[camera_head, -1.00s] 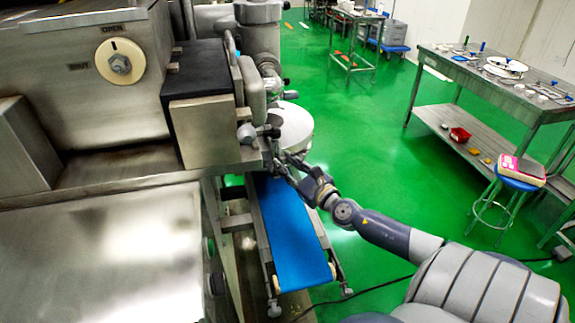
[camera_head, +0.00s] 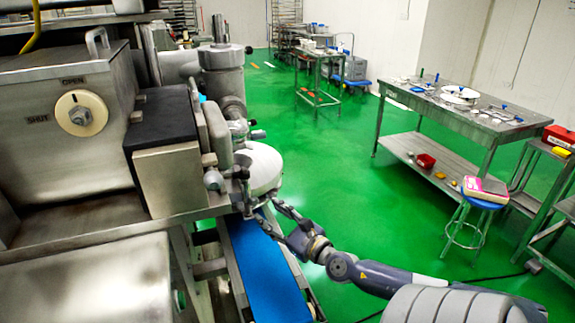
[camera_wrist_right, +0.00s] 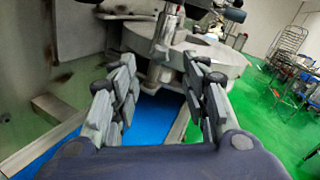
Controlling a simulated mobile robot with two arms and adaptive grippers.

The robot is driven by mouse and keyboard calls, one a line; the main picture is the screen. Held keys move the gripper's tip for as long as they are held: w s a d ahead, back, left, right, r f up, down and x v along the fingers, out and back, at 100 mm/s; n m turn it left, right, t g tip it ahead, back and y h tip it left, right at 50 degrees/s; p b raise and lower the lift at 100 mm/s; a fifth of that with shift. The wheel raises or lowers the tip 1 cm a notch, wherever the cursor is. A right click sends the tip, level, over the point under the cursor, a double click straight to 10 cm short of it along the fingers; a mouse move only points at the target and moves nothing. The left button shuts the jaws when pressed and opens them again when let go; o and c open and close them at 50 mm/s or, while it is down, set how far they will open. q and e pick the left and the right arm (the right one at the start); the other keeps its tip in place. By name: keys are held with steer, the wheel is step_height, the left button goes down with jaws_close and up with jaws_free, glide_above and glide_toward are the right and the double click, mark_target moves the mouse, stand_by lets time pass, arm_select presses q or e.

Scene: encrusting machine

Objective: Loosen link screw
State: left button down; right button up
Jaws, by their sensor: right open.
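The encrusting machine (camera_head: 65,175) fills the left of the head view. At its right end are metal clamps and small rods with a black-tipped handle (camera_head: 257,134), beside a round metal disc (camera_head: 262,168). I cannot tell which part is the link screw. My right gripper (camera_head: 269,212) is open and empty, just below and right of these fittings and above the blue conveyor belt (camera_head: 262,275). My left gripper is out of view.
A steel table (camera_head: 455,104) with small tools stands at the right, with a blue stool (camera_head: 484,203) holding a pink-and-white scale (camera_head: 486,189) in front. Another trolley stands at the back. Green floor between machine and table is clear.

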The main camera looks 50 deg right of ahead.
steer(key=shift+s+a, duration=0.15)
steer(key=shift+s, duration=1.3)
steer(key=shift+s+a, duration=0.15)
steer(key=shift+s, duration=1.3)
